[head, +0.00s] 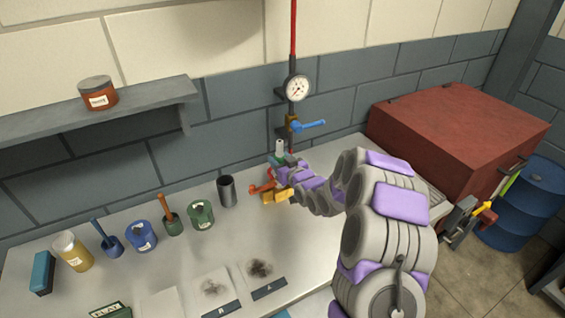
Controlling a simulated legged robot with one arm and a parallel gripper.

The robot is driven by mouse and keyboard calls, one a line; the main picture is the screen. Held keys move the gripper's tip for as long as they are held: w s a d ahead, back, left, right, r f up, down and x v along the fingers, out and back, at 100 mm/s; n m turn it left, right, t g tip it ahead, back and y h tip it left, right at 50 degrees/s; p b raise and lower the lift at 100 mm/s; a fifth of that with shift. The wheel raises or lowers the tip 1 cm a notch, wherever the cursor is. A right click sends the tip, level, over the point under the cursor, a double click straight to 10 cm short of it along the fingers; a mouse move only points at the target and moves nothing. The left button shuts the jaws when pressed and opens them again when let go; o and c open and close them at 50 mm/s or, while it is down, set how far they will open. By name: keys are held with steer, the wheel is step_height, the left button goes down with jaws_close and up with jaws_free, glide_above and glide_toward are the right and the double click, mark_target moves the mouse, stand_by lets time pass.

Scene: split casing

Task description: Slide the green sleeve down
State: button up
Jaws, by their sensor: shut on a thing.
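The green sleeve (276,159) shows as a small green patch at the back of the bench, below the blue-handled valve. A pale upright cylinder (279,146) stands out just above it. My gripper (283,166) is at the sleeve, at the far end of my outstretched arm, and is shut on it. My arm and gripper hide much of the sleeve and whatever lies below and to the right of it. The fingertips are too small to make out clearly.
A red lever (262,187) and a yellow block (276,197) sit just below my gripper. A dark open cup (227,190) stands to the left. Above are a blue valve handle (309,125) and a gauge (297,88). A large red box (455,125) stands right.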

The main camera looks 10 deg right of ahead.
steer(key=shift+f, duration=0.75)
steer(key=o, duration=1.4)
steer(key=f+b+v, duration=0.1)
steer(key=v, duration=0.7)
steer(key=shift+s+d, duration=0.2)
steer(key=shift+s, duration=0.3)
stand_by(0.5)
